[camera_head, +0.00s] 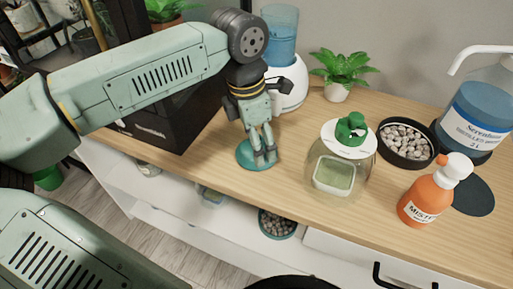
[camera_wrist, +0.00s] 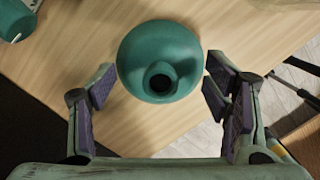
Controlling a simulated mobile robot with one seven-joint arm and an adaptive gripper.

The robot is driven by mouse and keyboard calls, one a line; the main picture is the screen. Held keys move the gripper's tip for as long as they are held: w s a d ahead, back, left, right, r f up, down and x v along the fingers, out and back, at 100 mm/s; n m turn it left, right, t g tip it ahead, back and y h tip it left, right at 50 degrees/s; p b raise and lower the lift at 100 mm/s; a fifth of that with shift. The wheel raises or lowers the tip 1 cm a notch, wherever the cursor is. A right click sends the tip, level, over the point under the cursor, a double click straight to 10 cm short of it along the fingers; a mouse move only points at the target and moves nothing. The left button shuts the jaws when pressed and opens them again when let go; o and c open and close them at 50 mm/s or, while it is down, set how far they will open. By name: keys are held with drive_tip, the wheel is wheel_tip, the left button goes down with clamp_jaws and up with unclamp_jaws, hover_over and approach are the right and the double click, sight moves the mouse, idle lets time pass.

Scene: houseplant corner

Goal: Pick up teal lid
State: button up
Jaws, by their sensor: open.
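The teal lid (camera_head: 244,157) lies flat on the wooden counter near its front edge. It is a round disc with a knob, seen from above in the wrist view (camera_wrist: 150,42), where the knob has a dark hollow top. My gripper (camera_head: 263,162) points down over the lid and hides part of it in the head view. In the wrist view my gripper (camera_wrist: 158,92) has its two dark-padded fingers apart, one on each side of the lid. I cannot tell whether they touch it.
A glass jar (camera_head: 345,185) with a green-topped white lid stands to the right. Beyond are an orange mister bottle (camera_head: 424,203), a pebble bowl (camera_head: 383,158) and a water jug (camera_head: 480,110). A white-and-blue dispenser (camera_head: 284,92) and a potted plant (camera_head: 340,72) stand behind. A black box (camera_head: 172,115) is left.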

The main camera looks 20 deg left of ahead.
drive_tip(key=shift+f, duration=0.1)
drive_tip(key=c, duration=1.3)
